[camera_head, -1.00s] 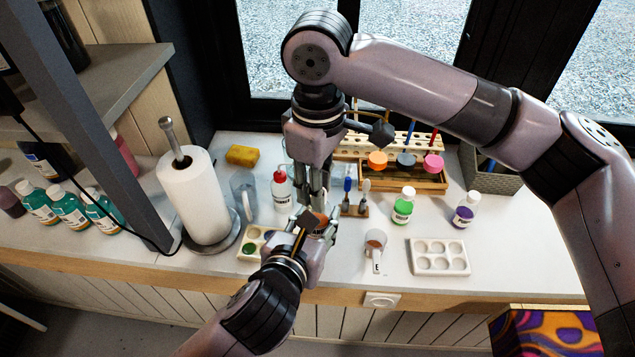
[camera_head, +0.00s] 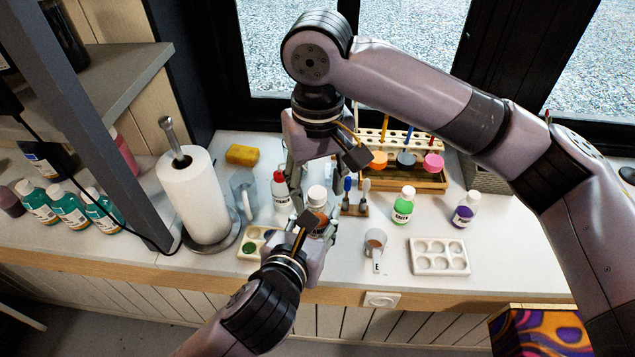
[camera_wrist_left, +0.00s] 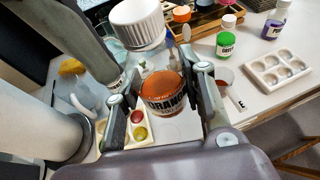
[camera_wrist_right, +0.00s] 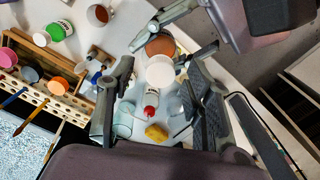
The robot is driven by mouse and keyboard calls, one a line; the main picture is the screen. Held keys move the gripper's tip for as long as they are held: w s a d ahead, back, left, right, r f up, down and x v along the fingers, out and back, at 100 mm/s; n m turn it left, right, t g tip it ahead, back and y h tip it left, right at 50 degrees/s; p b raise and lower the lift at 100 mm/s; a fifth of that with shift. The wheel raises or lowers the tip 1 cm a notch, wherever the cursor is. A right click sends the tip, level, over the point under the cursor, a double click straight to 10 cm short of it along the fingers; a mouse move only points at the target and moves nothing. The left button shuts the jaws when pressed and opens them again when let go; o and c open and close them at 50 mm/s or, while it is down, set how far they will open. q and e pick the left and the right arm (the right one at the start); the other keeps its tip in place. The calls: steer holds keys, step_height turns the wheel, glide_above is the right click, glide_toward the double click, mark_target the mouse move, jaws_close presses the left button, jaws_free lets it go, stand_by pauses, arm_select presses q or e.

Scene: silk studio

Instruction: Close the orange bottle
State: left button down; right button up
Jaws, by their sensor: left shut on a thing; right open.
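The orange bottle (camera_head: 319,213) stands roughly upright in my left gripper (camera_head: 316,224), which is shut around its body. Its orange shoulder and label (camera_wrist_left: 163,95) show between the fingers in the left wrist view. A white cap (camera_head: 317,193) sits at the bottle's top; it also shows in the left wrist view (camera_wrist_left: 138,24) and the right wrist view (camera_wrist_right: 160,72). I cannot tell how tightly it sits. My right gripper (camera_head: 311,178) is open above the bottle. In the right wrist view its fingers stand apart on either side of the cap.
A red-tipped white bottle (camera_head: 280,195) and a clear jug (camera_head: 244,195) stand just left. The paint palette (camera_head: 250,248) lies by the left gripper. A paper towel roll (camera_head: 195,195) stands farther left. Green (camera_head: 403,206) and purple (camera_head: 466,210) bottles and a white palette (camera_head: 438,257) are right.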

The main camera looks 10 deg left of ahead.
steer(key=shift+r, duration=0.1)
step_height(320, 180, up, 12)
stand_by(0.5)
stand_by(0.5)
